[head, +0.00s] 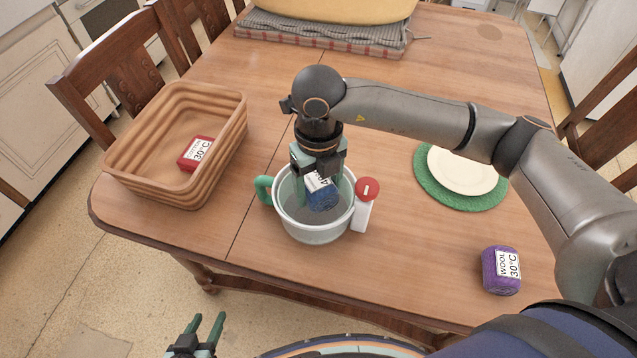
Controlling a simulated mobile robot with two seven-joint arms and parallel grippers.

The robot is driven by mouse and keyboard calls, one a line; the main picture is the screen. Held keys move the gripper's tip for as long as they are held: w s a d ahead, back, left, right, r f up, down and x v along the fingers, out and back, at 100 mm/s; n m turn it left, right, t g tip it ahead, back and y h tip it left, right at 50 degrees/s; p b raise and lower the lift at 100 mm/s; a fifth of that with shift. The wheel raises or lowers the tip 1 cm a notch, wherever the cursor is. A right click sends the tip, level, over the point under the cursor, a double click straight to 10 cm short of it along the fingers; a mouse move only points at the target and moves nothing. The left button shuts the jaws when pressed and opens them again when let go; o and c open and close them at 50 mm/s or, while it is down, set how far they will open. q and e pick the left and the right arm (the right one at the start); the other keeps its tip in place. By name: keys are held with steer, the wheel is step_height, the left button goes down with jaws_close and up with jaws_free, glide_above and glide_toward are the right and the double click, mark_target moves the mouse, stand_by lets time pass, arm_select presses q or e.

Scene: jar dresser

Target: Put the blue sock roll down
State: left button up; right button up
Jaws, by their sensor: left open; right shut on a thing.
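The blue sock roll (322,200) has a white label, partly hidden by the fingers. My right gripper (318,190) points down and is shut on it, holding it inside the opening of a round pale pot (316,233) with a green handle on its left. I cannot tell whether the roll touches the pot's floor. My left gripper (205,328) is open and empty, low in the picture in front of the table.
A brown basket (130,160) at the left holds a red roll (195,153) labelled 30°C. A white item with a red top (366,190) adjoins the pot's right side. A purple wool roll (501,270) lies at the right, below a white plate (465,168) on a green mat (430,183).

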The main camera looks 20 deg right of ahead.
mark_target(318, 185)
steer(key=o, duration=1.3)
arm_select(q)
steer(key=shift+s+a+f, duration=0.1)
steer(key=shift+s+f, duration=0.1)
steer(key=shift+s, duration=0.1)
arm_select(e)
step_height(318, 185, up, 7)
steer(key=p, duration=0.4)
arm_select(q)
step_height(318, 185, up, 4)
steer(key=shift+r, duration=0.2)
steer(key=shift+w+r, duration=0.1)
steer(key=shift+w, duration=0.15)
steer(key=shift+a, duration=0.1)
arm_select(e)
steer(key=shift+s, duration=0.15)
